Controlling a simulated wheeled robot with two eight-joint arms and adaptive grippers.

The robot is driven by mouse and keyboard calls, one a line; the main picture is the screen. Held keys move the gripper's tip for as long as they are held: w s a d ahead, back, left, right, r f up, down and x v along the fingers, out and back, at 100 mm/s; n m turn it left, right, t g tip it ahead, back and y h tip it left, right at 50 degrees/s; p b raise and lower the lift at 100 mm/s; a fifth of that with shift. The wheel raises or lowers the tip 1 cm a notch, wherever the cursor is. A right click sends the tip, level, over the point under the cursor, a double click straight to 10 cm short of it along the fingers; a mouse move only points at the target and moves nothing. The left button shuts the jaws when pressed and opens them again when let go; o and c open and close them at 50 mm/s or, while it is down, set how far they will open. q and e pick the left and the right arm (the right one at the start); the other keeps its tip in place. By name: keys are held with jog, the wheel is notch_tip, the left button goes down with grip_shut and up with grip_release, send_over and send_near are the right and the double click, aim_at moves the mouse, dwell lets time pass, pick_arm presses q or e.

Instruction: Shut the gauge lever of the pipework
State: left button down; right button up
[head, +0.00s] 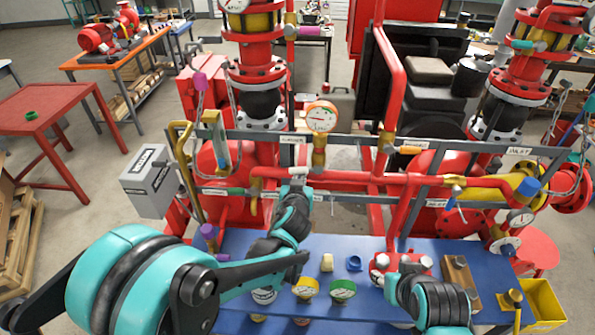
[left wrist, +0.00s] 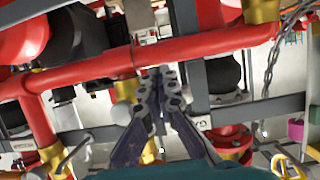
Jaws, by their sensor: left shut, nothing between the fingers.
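The pipework is a red pipe run (head: 345,177) across the middle of the head view. A round gauge with an orange rim (head: 322,117) stands on a brass valve fitting (head: 319,155) above it. I cannot tell surely which handle is the gauge lever. My left gripper (head: 301,181) is at the red pipe just below and left of this gauge, partly covering what lies there. In the left wrist view its fingers (left wrist: 160,88) are together and empty, in front of the red pipe (left wrist: 180,50). My right arm shows at the lower right; its fingers are not clear.
A grey rail frame (head: 350,137) with other levers and labels surrounds the pipes. A grey box (head: 150,182) hangs left. A chain (left wrist: 272,65) hangs near the left gripper.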

pick_arm(q)
jog(key=shift+a+r, duration=0.15)
jog(key=shift+r, duration=0.25)
jog(key=f+p+v, duration=0.1)
jog(key=v, duration=0.7)
jog(key=shift+s, duration=0.5)
dwell(0.4)
jog(key=s+a+f+g+y+b, duration=0.2)
jog(key=s+a+f+g+b, duration=0.2)
jog(key=s+a+f+b, duration=0.65)
jog(key=s+a+f+g+h+b, duration=0.2)
jog(key=s+f+g+b, duration=0.1)
jog(key=s+f+b, duration=0.6)
notch_tip(320, 180, down, 2)
jog(key=shift+s+a, duration=0.25)
jog(key=shift+s, duration=0.3)
